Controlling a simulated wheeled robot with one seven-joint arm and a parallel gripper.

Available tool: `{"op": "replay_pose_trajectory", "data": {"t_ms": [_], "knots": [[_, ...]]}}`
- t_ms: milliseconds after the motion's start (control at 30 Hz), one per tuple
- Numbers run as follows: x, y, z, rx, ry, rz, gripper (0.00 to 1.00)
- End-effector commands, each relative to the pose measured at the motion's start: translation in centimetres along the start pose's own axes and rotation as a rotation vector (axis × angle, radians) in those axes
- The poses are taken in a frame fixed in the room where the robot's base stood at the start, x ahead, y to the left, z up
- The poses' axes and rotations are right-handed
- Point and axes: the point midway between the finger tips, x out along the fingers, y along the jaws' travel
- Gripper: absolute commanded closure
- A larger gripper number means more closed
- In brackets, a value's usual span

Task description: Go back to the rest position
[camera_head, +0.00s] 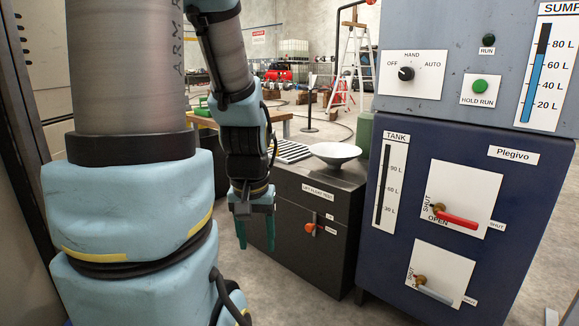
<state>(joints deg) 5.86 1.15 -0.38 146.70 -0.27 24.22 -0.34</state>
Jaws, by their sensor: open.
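My gripper (256,232) hangs at the end of my arm, pointing down, with its two teal fingers apart and nothing between them. It is in front of the left part of a dark cabinet (318,255). My arm's large light-blue and grey links fill the left side of the view. No flanged spool can be made out in this view.
A blue control panel (400,270) with a red-handled valve lever (457,220) and a grey-handled lever (434,291) stands at the right. A pale bowl (335,153) sits on the dark cabinet. Grey concrete floor shows between the cabinet and my arm.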

Motion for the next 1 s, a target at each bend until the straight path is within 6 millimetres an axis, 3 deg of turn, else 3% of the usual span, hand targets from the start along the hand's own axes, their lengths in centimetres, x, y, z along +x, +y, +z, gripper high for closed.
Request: {"op": "replay_pose_trajectory", "data": {"t_ms": [33,600,800,1000], "knots": [[-3.4,0.0,-0.5,0.000,0.000,0.000,0.43],[-20.6,0.1,-2.9,0.001,0.001,0.000,0.43],[-25.2,0.1,-3.5,0.001,0.001,0.000,0.43],[-26.8,0.1,-3.8,0.001,0.000,0.000,0.43]]}}
